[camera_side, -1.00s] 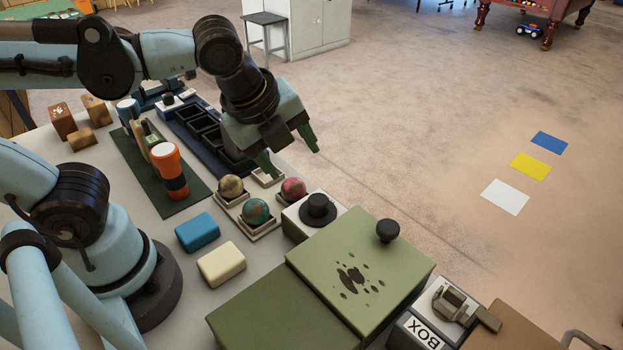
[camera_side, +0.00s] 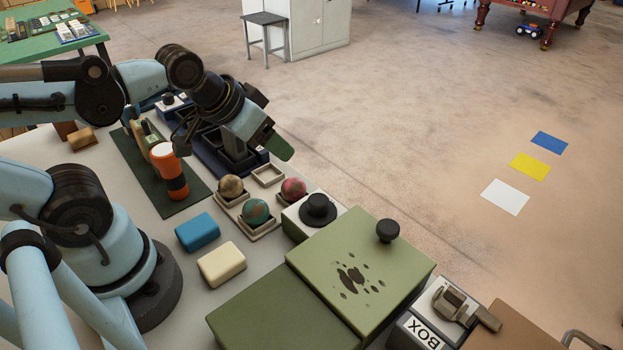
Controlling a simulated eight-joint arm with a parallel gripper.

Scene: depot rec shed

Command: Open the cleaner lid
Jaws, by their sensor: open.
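A green box (camera_side: 265,318) stands at the front of the table. Its raised right part, a green lid-like panel (camera_side: 335,245) with dark splotches and a black knob (camera_side: 388,230) near its far right corner, lies flat, and no gap shows. I take this for the cleaner lid, but no label confirms it. My gripper (camera_side: 276,150) is open and empty, over the far part of the table beside the dark tray, well away from the knob. One green fingertip shows clearly; the other is mostly hidden.
Three balls (camera_side: 256,211) sit in small square holders, with an empty holder (camera_side: 268,175) behind. A black dial unit (camera_side: 318,207) stands just behind the green box. An orange torch (camera_side: 168,168), blue block (camera_side: 197,231) and cream block (camera_side: 222,264) lie left. A clamp-topped box (camera_side: 418,328) stands right.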

